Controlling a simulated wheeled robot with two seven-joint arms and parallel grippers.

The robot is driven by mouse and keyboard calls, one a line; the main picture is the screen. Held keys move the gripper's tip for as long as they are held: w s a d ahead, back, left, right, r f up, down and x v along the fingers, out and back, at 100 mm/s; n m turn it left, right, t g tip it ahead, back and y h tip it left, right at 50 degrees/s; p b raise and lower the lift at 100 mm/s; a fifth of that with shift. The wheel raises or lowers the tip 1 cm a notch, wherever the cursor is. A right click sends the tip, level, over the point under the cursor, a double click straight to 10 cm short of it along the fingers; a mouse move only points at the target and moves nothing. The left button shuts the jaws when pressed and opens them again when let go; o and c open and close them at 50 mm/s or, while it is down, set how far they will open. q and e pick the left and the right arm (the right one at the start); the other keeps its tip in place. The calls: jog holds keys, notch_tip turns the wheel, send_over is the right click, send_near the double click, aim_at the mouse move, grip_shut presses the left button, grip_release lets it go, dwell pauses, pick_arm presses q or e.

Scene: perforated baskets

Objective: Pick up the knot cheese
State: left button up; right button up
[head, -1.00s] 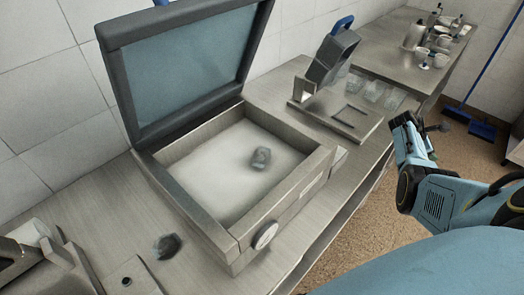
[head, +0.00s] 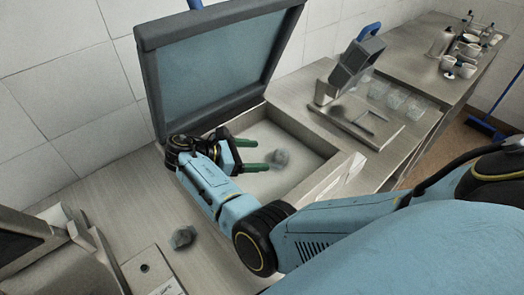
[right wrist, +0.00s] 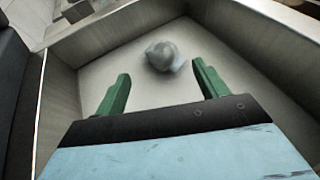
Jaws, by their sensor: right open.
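A grey, rounded lump (head: 279,159), which may be the knot cheese, lies on the pale floor of an open box (head: 325,150). In the right wrist view the lump (right wrist: 162,56) sits just beyond the green fingertips, roughly centred between them. A similar grey lump (head: 183,237) lies on the counter in front of the box; I cannot tell for certain which is the cheese. My right gripper (head: 258,154) is open and empty inside the box, its fingers pointing at the lump there. My left gripper is out of view.
The box's raised, glazed lid (head: 205,75) stands behind my right gripper. The box walls surround the lump. A dark device with a blue handle (head: 358,60) and several glasses (head: 395,98) stand to the right. A grey machine (head: 60,255) is at lower left.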

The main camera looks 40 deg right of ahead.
aim_at(276, 155)
jog(key=shift+s+f, duration=0.1)
jog(key=shift+f, duration=0.15)
jog(key=shift+p+x, duration=0.4)
jog(key=shift+x, duration=0.7)
jog(key=x, duration=0.3)
jog(key=p+x, duration=0.1)
jog(key=shift+s+d+r, duration=0.2)
jog(key=shift+d+r, duration=0.05)
jog(key=shift+d, duration=0.2)
jog(key=c, duration=1.1)
jog(key=shift+r, duration=0.1)
jog(key=shift+c, duration=0.2)
